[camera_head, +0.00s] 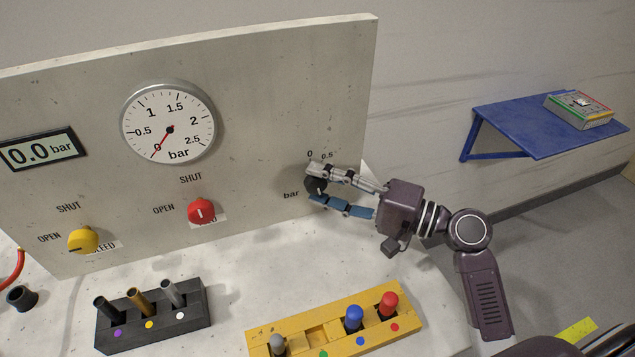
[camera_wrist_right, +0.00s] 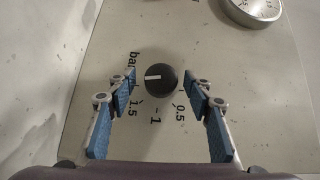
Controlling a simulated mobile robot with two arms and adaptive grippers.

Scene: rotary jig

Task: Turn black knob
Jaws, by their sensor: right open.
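The black knob (camera_head: 316,187) is on the upright panel at its right side, partly hidden by my right gripper (camera_head: 318,185) in the head view. In the right wrist view the knob (camera_wrist_right: 161,83) is round, with a white mark pointing to the picture's left. The right gripper (camera_wrist_right: 161,78) is open, with one blue-padded finger on each side of the knob. A gap shows between the knob and each finger in the wrist view, so it is not gripped. Scale marks 0.5, 1 and 1.5 surround it. My left gripper is not in view.
The panel (camera_head: 270,100) carries a round gauge (camera_head: 168,122) near 0, a display (camera_head: 40,150) reading 0.0 bar, a red knob (camera_head: 201,211) and a yellow knob (camera_head: 83,240). Below stand a black rack (camera_head: 150,330) and a yellow rack (camera_head: 320,338). A blue shelf (camera_head: 530,125) is at right.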

